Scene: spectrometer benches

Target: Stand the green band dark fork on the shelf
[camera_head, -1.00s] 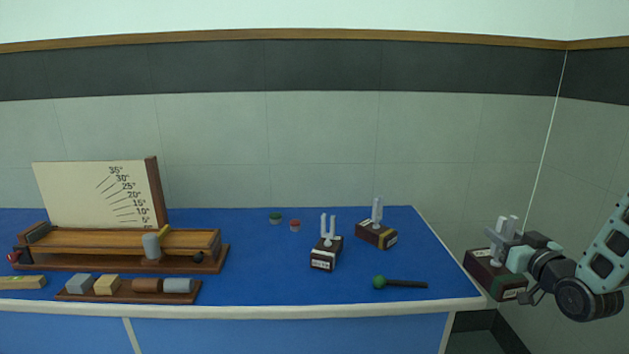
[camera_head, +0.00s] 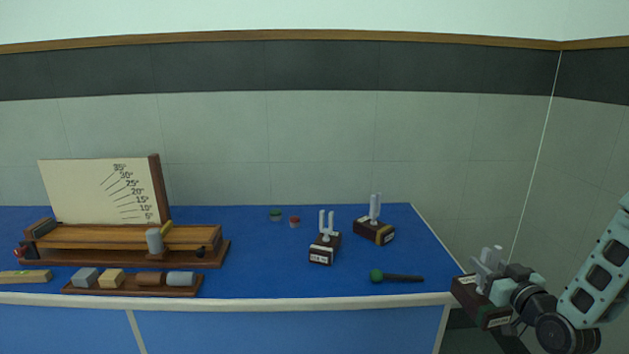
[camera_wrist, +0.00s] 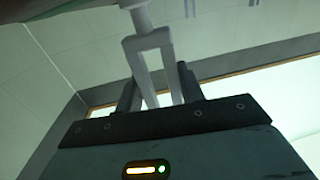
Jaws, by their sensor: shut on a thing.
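The green band dark fork (camera_head: 479,304) is a dark brown box with a pale two-pronged fork on top, at the right of the head view beyond the table's right end. My gripper (camera_head: 486,268) is shut on its pale fork part and holds it clear of the table. In the wrist view, the pale fork (camera_wrist: 150,60) shows between my fingers; its box is not clear there. The green band is hard to make out now. No shelf shows in these frames.
The blue table (camera_head: 260,285) carries a fork box (camera_head: 323,254), a yellow-banded fork box (camera_head: 373,232), a green-headed mallet (camera_head: 400,278), a wooden ramp (camera_head: 120,262) with an angle board (camera_head: 95,190), and a tray of blocks (camera_head: 130,292).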

